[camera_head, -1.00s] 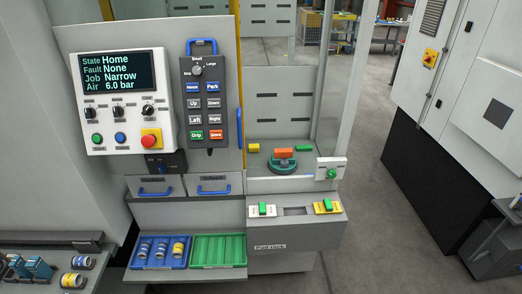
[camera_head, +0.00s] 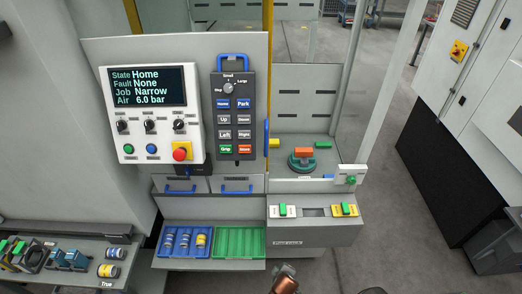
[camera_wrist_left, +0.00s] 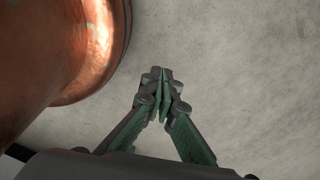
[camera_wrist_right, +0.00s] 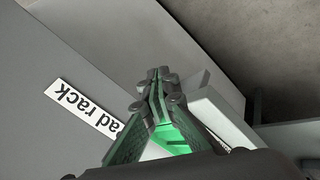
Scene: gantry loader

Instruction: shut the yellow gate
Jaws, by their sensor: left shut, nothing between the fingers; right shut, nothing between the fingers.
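The yellow gate shows in the head view as a thin upright yellow edge (camera_head: 267,15) above the right side of the control panel. A blue upright handle (camera_head: 266,138) stands beside the panel's right edge, next to the loader bay. Most of the gate is hidden behind the panel, so I cannot tell its full position. My left gripper (camera_wrist_left: 163,82) is shut and empty over bare floor. My right gripper (camera_wrist_right: 156,82) is shut and empty, with the grey pad rack front and its label (camera_wrist_right: 82,108) behind it. Neither gripper shows clearly in the head view.
A pendant (camera_head: 234,108) hangs beside the display box (camera_head: 147,85). The bay holds a green round fixture with an orange block (camera_head: 304,153). Blue (camera_head: 164,250) and green (camera_head: 262,249) trays sit below. A grey cabinet (camera_head: 470,130) stands right; floor between is clear.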

